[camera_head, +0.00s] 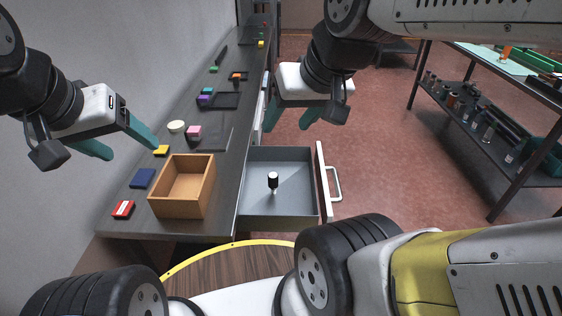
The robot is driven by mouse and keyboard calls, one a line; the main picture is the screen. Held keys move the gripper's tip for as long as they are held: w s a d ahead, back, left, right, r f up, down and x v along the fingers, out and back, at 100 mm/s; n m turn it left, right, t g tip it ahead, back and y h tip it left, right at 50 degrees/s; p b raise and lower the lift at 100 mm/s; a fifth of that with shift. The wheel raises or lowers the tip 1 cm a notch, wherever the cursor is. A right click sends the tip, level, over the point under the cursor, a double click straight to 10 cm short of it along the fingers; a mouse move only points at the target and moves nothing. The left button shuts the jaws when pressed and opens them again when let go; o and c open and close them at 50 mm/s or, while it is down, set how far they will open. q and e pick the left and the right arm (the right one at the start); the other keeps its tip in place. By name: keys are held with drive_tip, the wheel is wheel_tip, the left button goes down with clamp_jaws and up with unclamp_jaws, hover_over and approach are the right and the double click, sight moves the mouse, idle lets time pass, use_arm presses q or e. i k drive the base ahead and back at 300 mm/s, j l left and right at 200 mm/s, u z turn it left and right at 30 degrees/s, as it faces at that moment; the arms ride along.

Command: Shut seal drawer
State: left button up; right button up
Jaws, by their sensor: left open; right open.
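The drawer (297,208) stands pulled out from the dark counter, with a grey inside and a white front panel that has a white handle (335,184). A small stamp-like object with a black top (273,180) stands upright on the drawer's floor. My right gripper (290,120) is open, with teal fingers, above and beyond the drawer's far edge. It is apart from the handle. My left gripper (132,146) is open over the left side of the counter, and nothing shows between its fingers.
On the counter (228,118) stands an empty wooden box (184,187) beside the drawer. A red box (123,209), a blue block (142,178), a yellow block (161,150) and a pink block (194,131) lie near it. A shelf rack (490,140) stands at right; the red floor between is clear.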

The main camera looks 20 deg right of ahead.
sight(294, 208)
drive_tip(key=k+l, duration=0.1)
drive_tip(key=l, duration=0.75)
drive_tip(key=k+l, duration=0.1)
drive_tip(key=l, duration=0.8)
